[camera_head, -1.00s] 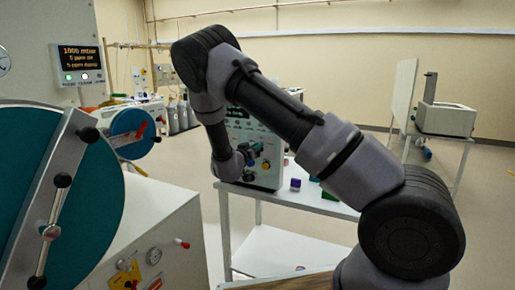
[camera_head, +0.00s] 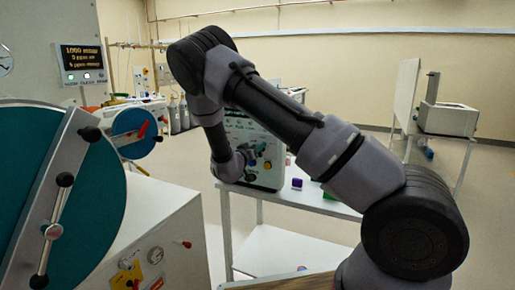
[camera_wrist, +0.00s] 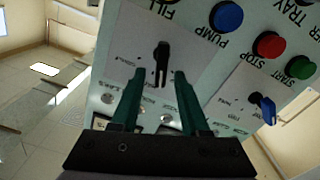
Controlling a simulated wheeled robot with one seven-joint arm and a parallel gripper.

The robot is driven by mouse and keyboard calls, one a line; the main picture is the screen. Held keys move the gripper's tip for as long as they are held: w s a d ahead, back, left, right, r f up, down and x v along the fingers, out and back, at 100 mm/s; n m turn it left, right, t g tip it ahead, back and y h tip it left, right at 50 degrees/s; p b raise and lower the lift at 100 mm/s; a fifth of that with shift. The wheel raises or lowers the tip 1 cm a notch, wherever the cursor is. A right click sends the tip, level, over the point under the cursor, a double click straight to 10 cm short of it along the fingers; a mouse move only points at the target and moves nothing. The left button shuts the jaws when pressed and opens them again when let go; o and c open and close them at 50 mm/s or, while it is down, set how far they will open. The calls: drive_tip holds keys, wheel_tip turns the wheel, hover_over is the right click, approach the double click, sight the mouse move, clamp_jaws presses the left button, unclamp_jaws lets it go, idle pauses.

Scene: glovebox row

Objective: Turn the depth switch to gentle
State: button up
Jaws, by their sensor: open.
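In the wrist view the white control panel (camera_wrist: 200,50) shows upside down. A black rotary switch (camera_wrist: 161,58) with a bar-shaped knob sits on it, with small print around it that I cannot read. My gripper (camera_wrist: 159,76) is open, with one green finger on each side of the line of this knob. I cannot tell whether the fingertips touch the knob. A second switch with a blue knob (camera_wrist: 264,107) sits to the right. Its small print is also unreadable, so I cannot tell which is the depth switch. In the head view my arm partly hides the panel (camera_head: 267,178).
Beside the switches are a blue button (camera_wrist: 227,17) at PUMP, a red button (camera_wrist: 269,45) at STOP and a green button (camera_wrist: 300,67) at START. The panel unit stands on a white table (camera_head: 325,204) with a purple block (camera_head: 296,184) and a green block (camera_head: 328,196).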

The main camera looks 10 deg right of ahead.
drive_tip(key=v, duration=1)
drive_tip(key=shift+s, duration=0.1)
